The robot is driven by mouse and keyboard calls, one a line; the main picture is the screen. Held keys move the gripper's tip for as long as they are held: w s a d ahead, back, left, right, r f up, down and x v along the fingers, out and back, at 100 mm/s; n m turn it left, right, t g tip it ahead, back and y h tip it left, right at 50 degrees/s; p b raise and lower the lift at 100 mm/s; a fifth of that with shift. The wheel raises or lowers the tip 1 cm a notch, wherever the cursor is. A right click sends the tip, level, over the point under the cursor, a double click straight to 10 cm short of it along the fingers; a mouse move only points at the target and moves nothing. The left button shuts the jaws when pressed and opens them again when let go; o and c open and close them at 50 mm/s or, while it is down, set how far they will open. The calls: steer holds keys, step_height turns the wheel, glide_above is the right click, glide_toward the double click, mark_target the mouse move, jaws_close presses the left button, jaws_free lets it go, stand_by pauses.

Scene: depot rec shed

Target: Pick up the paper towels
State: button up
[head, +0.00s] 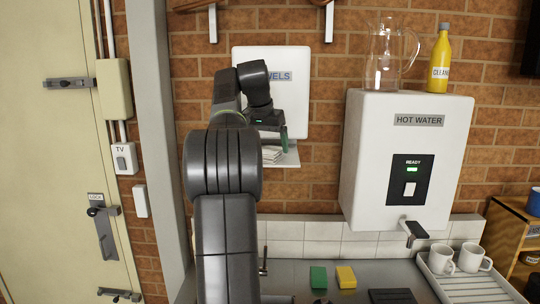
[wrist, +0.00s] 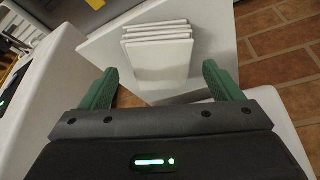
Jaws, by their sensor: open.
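The paper towels are a small white folded stack (head: 273,155) on the tray under the white wall dispenser (head: 297,108), whose label is partly hidden by my arm. In the wrist view the stack (wrist: 158,52) shows several layers lying on the pale tray (wrist: 108,42). My gripper (wrist: 159,72) is open, with a green finger on each side of the near end of the stack and gaps between. I cannot tell how far the fingers are above the tray. In the head view my gripper (head: 272,133) is partly hidden by my arm, just above the stack.
A white hot water unit (head: 370,160) hangs to the right, with a glass jug (head: 390,55) and a yellow cleaner bottle (head: 440,58) on top. Below are a green sponge (head: 318,277), a yellow sponge (head: 346,277) and white mugs (head: 441,258) on a rack.

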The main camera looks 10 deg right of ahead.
mark_target(269, 150)
steer(key=shift+x, duration=1.05)
steer(key=c, duration=1.1)
steer(key=shift+r, duration=0.15)
steer(key=shift+c, duration=0.2)
steer(key=shift+s+r, duration=0.1)
steer(key=shift+r, duration=0.35)
step_height(269, 150, up, 5)
steer(key=shift+r, duration=0.25)
steer(key=shift+s+r, duration=0.1)
steer(key=shift+r, duration=0.1)
steer(key=s+a+b, duration=0.2)
steer(key=s+b, duration=0.1)
steer(key=s, duration=0.6)
steer(key=s+a+b, duration=0.2)
steer(key=s+b, duration=0.2)
steer(key=s, duration=0.6)
